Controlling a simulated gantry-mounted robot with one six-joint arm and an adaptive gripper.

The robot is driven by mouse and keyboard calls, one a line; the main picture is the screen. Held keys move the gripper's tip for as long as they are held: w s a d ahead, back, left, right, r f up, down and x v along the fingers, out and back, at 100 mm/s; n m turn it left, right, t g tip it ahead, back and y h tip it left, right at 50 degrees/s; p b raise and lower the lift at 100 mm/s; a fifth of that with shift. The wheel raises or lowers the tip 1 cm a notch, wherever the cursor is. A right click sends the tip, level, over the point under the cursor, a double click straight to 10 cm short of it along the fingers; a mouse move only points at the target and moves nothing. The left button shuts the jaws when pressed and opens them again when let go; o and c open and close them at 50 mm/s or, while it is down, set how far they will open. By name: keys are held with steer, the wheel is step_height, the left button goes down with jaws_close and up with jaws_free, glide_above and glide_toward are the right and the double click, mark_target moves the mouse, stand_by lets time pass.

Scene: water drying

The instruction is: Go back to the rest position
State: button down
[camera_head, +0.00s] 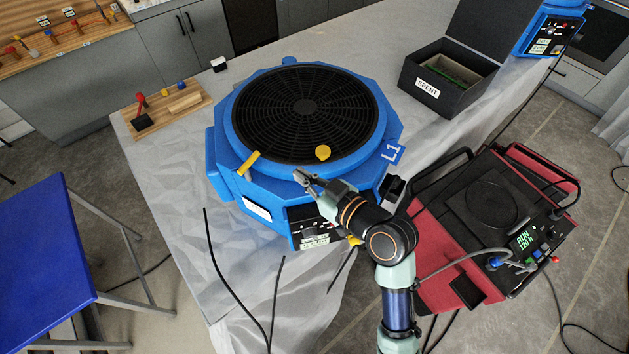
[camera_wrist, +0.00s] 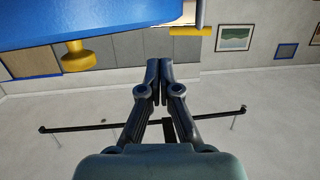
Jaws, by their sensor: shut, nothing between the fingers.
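My gripper (camera_head: 302,176) is at the near edge of a blue drying machine (camera_head: 222,150) with a round black grille on top, labelled L1. In the wrist view the fingers (camera_wrist: 159,68) are together and empty. The machine's blue body (camera_wrist: 90,22) fills the upper left of that view. My arm comes up from the bottom of the head view and covers part of the machine's front panel. I cannot tell whether the fingertips touch the machine.
A black open box (camera_head: 415,92) labelled SPENT stands at the back right of the table. A red and black unit (camera_head: 440,245) with a RUN display is at the right. A wooden board (camera_head: 150,120) lies at the left. A blue-topped table (camera_head: 45,260) stands at lower left.

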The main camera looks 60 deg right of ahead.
steer(key=v, duration=0.2)
steer(key=shift+s+d+r, duration=0.1)
steer(key=shift+s+d, duration=0.15)
steer(key=shift+s, duration=0.1)
steer(key=w+a+r+n+g+y+p, duration=0.1)
steer(key=w+a+r+p, duration=0.1)
steer(key=a, duration=0.8)
steer(key=w+a+r+n+y+p, duration=0.1)
steer(key=a+r, duration=0.4)
steer(key=a, duration=0.5)
steer(key=w+a+r+g+y+p, duration=0.1)
steer(key=a+p, duration=0.4)
steer(key=a, duration=0.6)
step_height(320, 180, up, 2)
steer(key=shift+w+r+n+g+y, duration=0.15)
steer(key=shift+w+n+g+y, duration=0.2)
steer(key=shift+w, duration=0.55)
steer(key=shift+d, duration=0.1)
